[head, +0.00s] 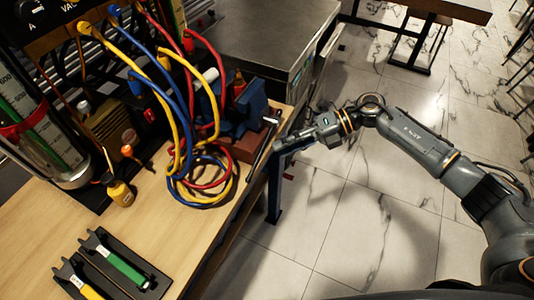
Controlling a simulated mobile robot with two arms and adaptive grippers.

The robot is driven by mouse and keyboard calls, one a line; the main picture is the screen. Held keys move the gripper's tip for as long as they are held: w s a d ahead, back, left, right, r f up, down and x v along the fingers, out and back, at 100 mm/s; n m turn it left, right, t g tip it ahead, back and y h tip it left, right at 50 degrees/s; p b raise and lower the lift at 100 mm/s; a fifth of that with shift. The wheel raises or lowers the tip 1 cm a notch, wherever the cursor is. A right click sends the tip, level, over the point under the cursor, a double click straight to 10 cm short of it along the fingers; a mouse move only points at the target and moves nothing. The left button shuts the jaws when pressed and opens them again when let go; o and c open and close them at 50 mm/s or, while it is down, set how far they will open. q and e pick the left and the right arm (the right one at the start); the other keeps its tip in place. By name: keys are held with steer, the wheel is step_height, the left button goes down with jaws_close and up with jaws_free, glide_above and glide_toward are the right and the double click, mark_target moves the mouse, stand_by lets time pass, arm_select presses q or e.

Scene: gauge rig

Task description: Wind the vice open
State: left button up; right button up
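The blue vice (251,104) is mounted on a reddish-brown block (248,146) at the right edge of the wooden bench. Its screw end faces right, and a slim dark handle bar (261,156) hangs slantwise at the bench edge. My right gripper (281,145) reaches in from the right, with its fingertips beside the handle bar. I cannot tell whether they touch the bar or whether the fingers are open or shut. The jaw gap is partly hidden by hoses and the vice body. My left gripper is not in view.
Coiled yellow, blue and red hoses (200,193) lie left of the vice. A small yellow bottle (120,193) and a black tray (142,281) with green and yellow tools are on the bench. A metal-topped cabinet (262,38) stands behind.

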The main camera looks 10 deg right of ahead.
mark_target(258, 157)
steer(key=shift+v, duration=1.5)
